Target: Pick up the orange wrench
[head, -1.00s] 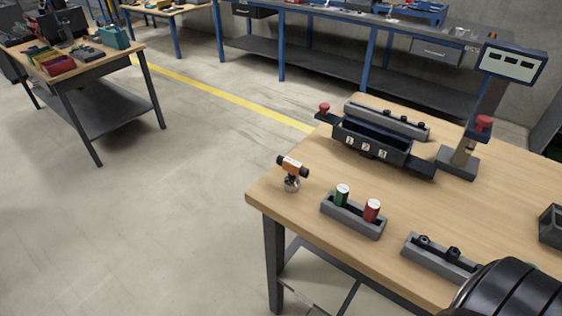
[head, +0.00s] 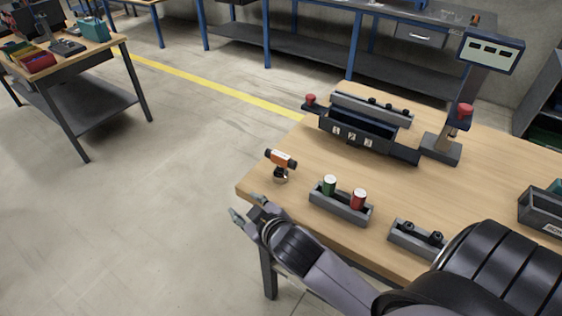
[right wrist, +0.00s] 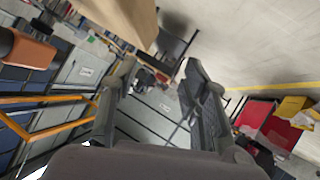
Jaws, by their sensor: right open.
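The orange wrench (head: 283,160), an orange body with black ends, rests on a small round metal stand (head: 280,176) near the left corner of the wooden table (head: 440,190). What looks like its orange body also shows at the left edge of the right wrist view (right wrist: 30,49). My right gripper (head: 246,207) is open and empty just off the table's near left edge. It is in front of and left of the wrench, apart from it. Its two fingers also show in the right wrist view (right wrist: 158,75). My left gripper is not in view.
A grey holder (head: 335,204) with a green and a red cylinder stands right of the wrench. A dark numbered fixture (head: 358,131) and a display post (head: 442,147) stand further back. The floor left of the table is clear.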

